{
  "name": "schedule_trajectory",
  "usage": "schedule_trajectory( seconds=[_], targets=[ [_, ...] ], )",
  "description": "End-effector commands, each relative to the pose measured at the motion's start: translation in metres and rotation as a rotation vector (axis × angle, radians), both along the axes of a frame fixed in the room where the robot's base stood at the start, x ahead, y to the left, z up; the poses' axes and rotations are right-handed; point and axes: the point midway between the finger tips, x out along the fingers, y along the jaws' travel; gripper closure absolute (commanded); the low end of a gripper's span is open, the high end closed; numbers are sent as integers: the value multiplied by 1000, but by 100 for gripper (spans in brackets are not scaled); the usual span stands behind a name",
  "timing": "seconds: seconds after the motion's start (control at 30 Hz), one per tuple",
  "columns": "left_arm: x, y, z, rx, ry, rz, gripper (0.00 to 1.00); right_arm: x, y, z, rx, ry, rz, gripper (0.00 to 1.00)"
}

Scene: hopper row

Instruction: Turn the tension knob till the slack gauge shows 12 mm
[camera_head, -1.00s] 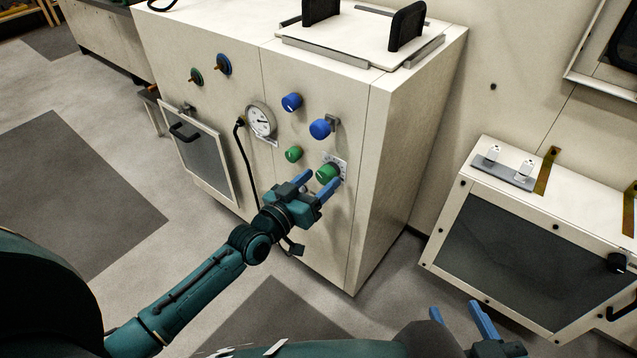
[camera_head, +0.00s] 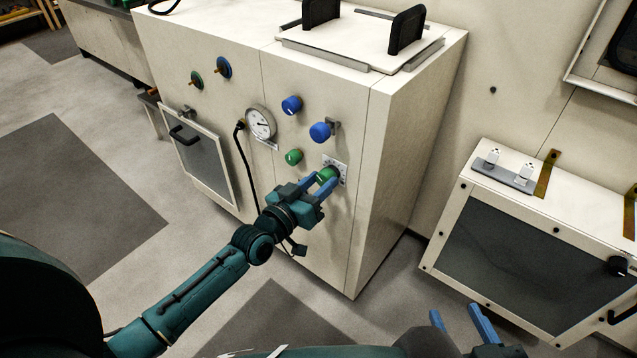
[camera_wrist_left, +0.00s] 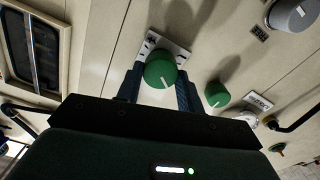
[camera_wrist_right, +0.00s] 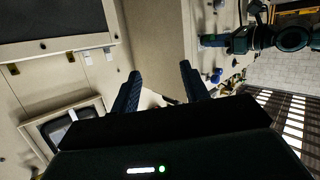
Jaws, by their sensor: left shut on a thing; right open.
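A green knob (camera_head: 325,176) with a marked plate behind it is low on the front of the cream cabinet. My left gripper (camera_head: 326,180) is shut on this knob, one finger on each side. In the left wrist view the same knob (camera_wrist_left: 160,70) has a white pointer line and sits between the fingertips. The round white gauge (camera_head: 261,122) is up and left of it; its needle shows, but its figures are too small to read. My right gripper (camera_head: 460,316) is open and empty at the bottom of the head view, away from the cabinet.
A second green knob (camera_head: 293,157) and two blue knobs, (camera_head: 291,105) and (camera_head: 321,131), are close by on the panel. A lower cabinet (camera_head: 530,245) stands at the right. Floor in front is clear.

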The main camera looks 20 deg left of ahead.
Motion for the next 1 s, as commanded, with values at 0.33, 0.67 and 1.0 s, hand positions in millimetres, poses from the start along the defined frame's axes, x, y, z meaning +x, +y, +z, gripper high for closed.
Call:
schedule_trajectory(
  seconds=[0.33, 0.67, 1.0],
  targets=[
    [0, 0, 0, -82, 32, -1, 86, -1, 0, 0, -2, 22, 3, 55],
    [0, 1, 0, -311, 115, -1, 86, -4, -1, 1, -3, 61, 0, 55],
    [0, 1, -1, -522, 191, 0, 86, -6, -1, -1, 4, 84, -5, 55]
  ],
)
